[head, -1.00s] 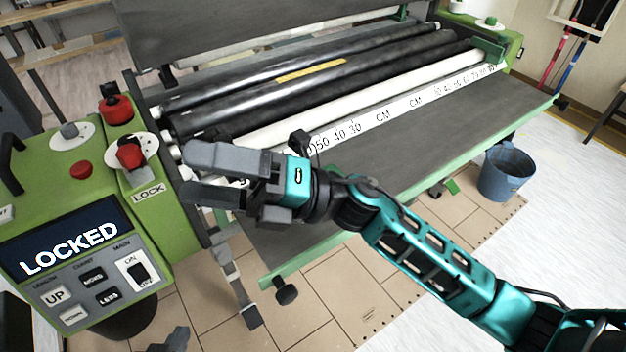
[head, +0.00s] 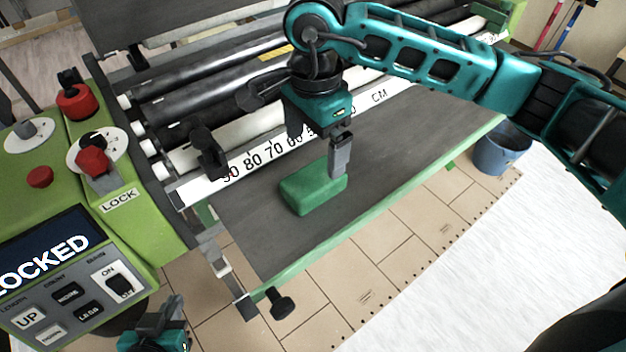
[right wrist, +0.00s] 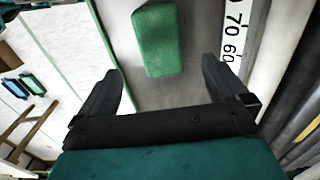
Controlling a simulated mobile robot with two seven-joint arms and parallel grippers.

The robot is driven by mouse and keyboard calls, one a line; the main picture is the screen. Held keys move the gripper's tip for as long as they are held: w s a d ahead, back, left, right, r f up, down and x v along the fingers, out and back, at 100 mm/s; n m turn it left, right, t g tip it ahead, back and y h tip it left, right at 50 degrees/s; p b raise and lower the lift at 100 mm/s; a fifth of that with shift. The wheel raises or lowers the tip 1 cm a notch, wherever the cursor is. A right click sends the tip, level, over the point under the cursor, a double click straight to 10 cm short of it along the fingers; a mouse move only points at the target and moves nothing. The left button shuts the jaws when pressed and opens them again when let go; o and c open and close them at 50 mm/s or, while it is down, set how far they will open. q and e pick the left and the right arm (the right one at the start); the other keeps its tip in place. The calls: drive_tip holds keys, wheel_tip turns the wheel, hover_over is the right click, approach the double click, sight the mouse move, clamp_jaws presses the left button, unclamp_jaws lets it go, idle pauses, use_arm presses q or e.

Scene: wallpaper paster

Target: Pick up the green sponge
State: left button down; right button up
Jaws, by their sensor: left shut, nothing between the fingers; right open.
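The green sponge (head: 312,194) lies on the dark flat bed of the wallpaper paster, in front of the white ruler strip. My right gripper (head: 322,150) is open and points down above the sponge, one finger overlapping its far right end in the head view. In the right wrist view the sponge (right wrist: 157,40) lies ahead, between the lines of the two spread fingers (right wrist: 160,70), with nothing held. Whether a finger touches it cannot be told. My left gripper (head: 165,318) is shut and empty at the bottom of the head view, away from the sponge.
The green control panel (head: 60,260) with a LOCKED display and red knobs stands at the left. Black rollers (head: 190,100) and the ruler (head: 245,160) lie behind the sponge. A blue bucket (head: 500,150) stands on the floor at right. The bed around the sponge is clear.

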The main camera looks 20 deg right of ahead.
sight(314, 176)
wheel_tip(314, 176, down, 10)
drive_tip(key=shift+r, duration=0.2)
idle(0.3)
drive_tip(key=c, duration=1)
drive_tip(key=shift+c, duration=0.2)
drive_tip(key=shift+r, duration=0.1)
wheel_tip(314, 176, up, 20)
drive_tip(key=shift+p, duration=0.45)
